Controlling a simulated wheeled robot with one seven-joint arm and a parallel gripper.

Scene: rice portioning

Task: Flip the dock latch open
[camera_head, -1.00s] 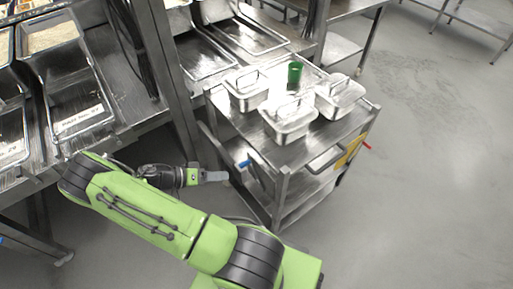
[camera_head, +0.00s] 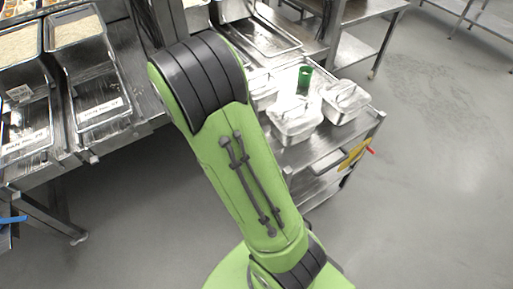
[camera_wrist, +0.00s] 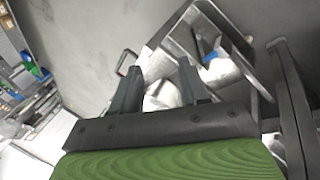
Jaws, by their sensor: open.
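The blue-tipped lever (camera_wrist: 211,57), which looks like the dock latch, shows in the wrist view against a bright metal plate, beyond and to the right of my gripper's fingers. My gripper (camera_wrist: 158,74) is open, with its two dark fingers apart and no object clearly held between them. I cannot tell how far the fingers are from the lever, but they look apart from it. In the head view my green arm hides the gripper, the lever and the left side of the steel cart (camera_head: 318,156).
Lidded steel pans (camera_head: 295,119) and a green cup (camera_head: 304,80) stand on the cart top. A counter with rice bins (camera_head: 75,28) stands left. The floor on the right is clear.

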